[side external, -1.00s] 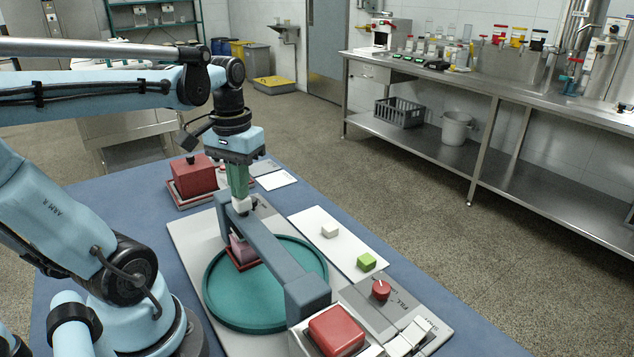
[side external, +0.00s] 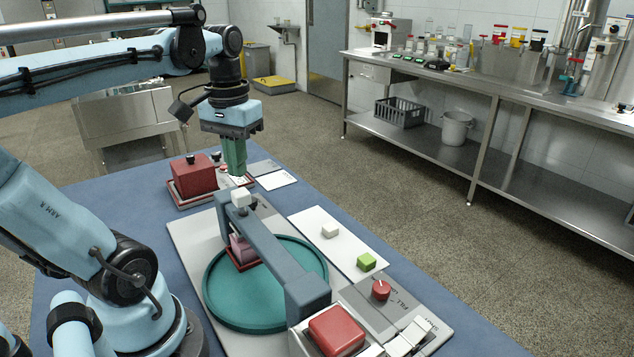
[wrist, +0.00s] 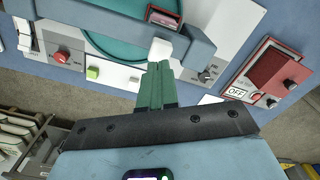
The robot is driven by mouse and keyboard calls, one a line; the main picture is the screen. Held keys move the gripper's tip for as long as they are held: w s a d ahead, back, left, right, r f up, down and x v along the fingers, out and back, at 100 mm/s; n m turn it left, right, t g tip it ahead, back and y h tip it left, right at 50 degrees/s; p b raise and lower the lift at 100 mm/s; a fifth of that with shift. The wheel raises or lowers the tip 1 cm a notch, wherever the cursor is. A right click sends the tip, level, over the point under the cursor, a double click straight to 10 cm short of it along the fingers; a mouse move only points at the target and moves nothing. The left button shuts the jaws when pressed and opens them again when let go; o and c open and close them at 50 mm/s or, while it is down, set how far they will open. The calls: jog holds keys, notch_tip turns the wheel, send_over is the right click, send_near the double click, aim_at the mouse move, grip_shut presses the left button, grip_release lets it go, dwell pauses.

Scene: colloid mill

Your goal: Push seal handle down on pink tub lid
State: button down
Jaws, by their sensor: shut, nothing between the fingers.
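The seal handle is a blue-grey bar (side external: 272,250) that spans the teal round plate, with a white knob (side external: 240,198) at its far end. The knob also shows in the wrist view (wrist: 160,50), just past my fingertips. The pink tub (side external: 242,249) is under the far part of the bar, in a small red tray. The bar hides much of the tub and its lid, so I cannot tell whether they touch. My gripper (side external: 236,172) has green fingers, shut and empty, pointing down above and slightly beyond the knob, apart from it. The fingers also show in the wrist view (wrist: 159,66).
The teal plate (side external: 222,316) lies on a grey board. A red box (side external: 194,176) stands at the far left. A white strip holds a white block (side external: 330,231) and a green block (side external: 366,262). A red dial (side external: 381,290) and red button (side external: 337,331) are nearer.

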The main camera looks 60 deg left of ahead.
jog(key=shift+r, duration=1.5)
jog(key=shift+r, duration=1.1)
dwell(3.3)
jog(key=w+d+f+m+t, duration=0.6)
jog(key=w+d+f+t, duration=0.1)
jog(key=d+f, duration=0.5)
jog(key=shift+d+f, duration=0.15)
jog(key=shift+d, duration=0.15)
jog(key=c, duration=1.8)
grip_release()
jog(key=shift+c, duration=0.2)
